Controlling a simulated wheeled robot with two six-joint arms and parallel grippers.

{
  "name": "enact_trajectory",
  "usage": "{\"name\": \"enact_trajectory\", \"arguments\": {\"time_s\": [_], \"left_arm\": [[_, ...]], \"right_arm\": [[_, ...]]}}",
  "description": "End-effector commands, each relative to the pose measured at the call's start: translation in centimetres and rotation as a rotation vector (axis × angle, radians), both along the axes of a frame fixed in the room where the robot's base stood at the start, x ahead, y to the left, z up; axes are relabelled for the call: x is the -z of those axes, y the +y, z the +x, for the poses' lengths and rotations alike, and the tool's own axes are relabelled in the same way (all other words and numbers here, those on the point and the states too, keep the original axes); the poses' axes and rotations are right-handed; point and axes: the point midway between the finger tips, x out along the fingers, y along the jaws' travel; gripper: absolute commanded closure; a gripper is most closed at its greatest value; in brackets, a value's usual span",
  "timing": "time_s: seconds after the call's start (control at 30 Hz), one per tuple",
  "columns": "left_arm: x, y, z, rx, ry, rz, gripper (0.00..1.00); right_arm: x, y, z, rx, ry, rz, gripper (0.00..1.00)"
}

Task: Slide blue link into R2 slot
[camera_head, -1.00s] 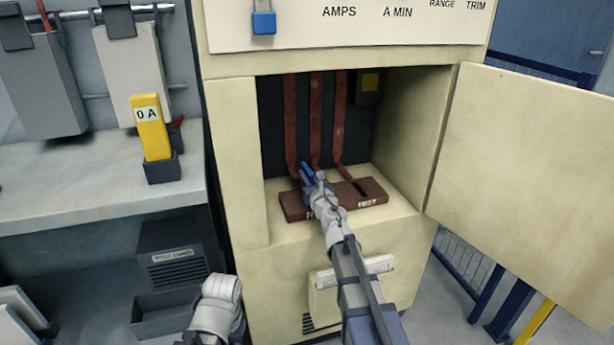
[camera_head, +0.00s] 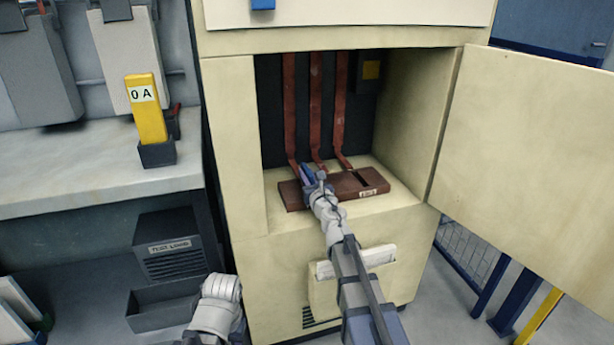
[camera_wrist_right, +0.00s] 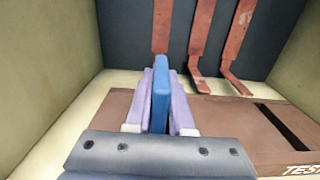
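The blue link (camera_wrist_right: 161,95) stands upright between the purple fingers of my right gripper (camera_wrist_right: 160,100), which are shut on it. In the head view my right gripper (camera_head: 313,176) is inside the open cabinet, over the left part of the brown slotted block (camera_head: 345,187). The block also shows in the wrist view (camera_wrist_right: 235,125), with a dark open slot (camera_wrist_right: 282,128) to the right of the link and a "TEST" label. The link's lower end and any slot beneath it are hidden by the gripper. My left gripper is not in view.
Copper bars (camera_head: 315,105) run down the cabinet's back wall behind the block. The cabinet door (camera_head: 530,160) stands open at right. A yellow piece marked "0 A" (camera_head: 147,108) sits in a holder on the bench (camera_head: 80,190) at left.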

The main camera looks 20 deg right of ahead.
Motion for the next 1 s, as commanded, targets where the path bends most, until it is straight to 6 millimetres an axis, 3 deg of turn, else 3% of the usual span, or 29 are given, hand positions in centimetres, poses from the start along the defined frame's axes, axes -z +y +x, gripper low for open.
{"name": "enact_trajectory", "arguments": {"time_s": [0.03,0.3,0.67,1.0], "left_arm": [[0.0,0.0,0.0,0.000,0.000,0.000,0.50],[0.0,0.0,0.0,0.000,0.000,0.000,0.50],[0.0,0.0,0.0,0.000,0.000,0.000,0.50],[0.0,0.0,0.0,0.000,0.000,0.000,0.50]], "right_arm": [[0.0,0.0,0.0,0.000,0.000,0.000,0.73],[0.0,0.0,0.0,0.000,0.000,0.000,0.46],[0.0,0.0,-0.6,0.000,0.000,0.000,0.46],[0.0,-0.1,-5.5,0.000,0.000,0.000,0.46]]}}
